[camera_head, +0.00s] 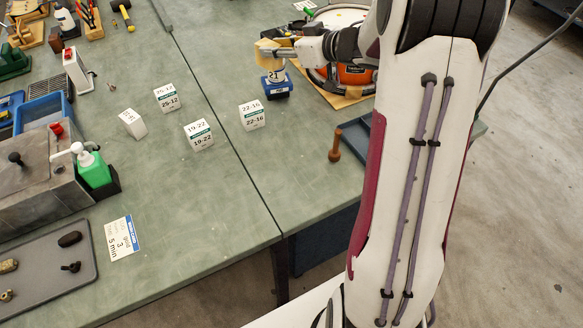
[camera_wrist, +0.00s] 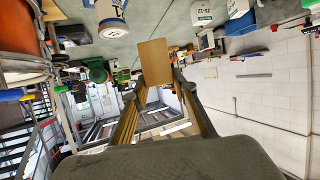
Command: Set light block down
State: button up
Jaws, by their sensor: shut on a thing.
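The light block (camera_wrist: 154,60) is a plain tan wooden block. It is held between the two fingertips of my gripper (camera_wrist: 156,86) in the wrist view, with most of it standing out past the tips. In the head view my gripper (camera_head: 283,52) reaches in from the right, and the block (camera_head: 266,52) shows at its end, over or behind a white labelled jar (camera_head: 274,76). I cannot tell the gap between block and jar, or the block's height above the bench.
The jar stands on a blue base (camera_head: 278,91). White label cubes (camera_head: 200,135) stand on the green bench (camera_head: 215,90) to the left. An orange round machine (camera_head: 350,74) is close on the right. A wooden peg (camera_head: 336,145) stands nearer the front. Bare bench lies between.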

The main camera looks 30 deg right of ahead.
jog(key=s+a+f+n+g+y, duration=0.1)
jog(key=s+a+n+g+y, duration=0.1)
jog(key=s, duration=0.8)
jog(key=s+a+f+n+g+y, duration=0.1)
jog(key=s+a+f+n+y, duration=0.15)
jog(key=s, duration=0.75)
jog(key=shift+s+d+f, duration=0.1)
jog(key=shift+d+f, duration=0.1)
jog(key=shift+f, duration=0.9)
jog(key=shift+d+f, duration=0.15)
jog(key=shift+f, duration=0.95)
jog(key=shift+f, duration=2.9)
jog(key=shift+f, duration=0.15)
jog(key=shift+f, duration=1.95)
jog(key=shift+f, duration=0.1)
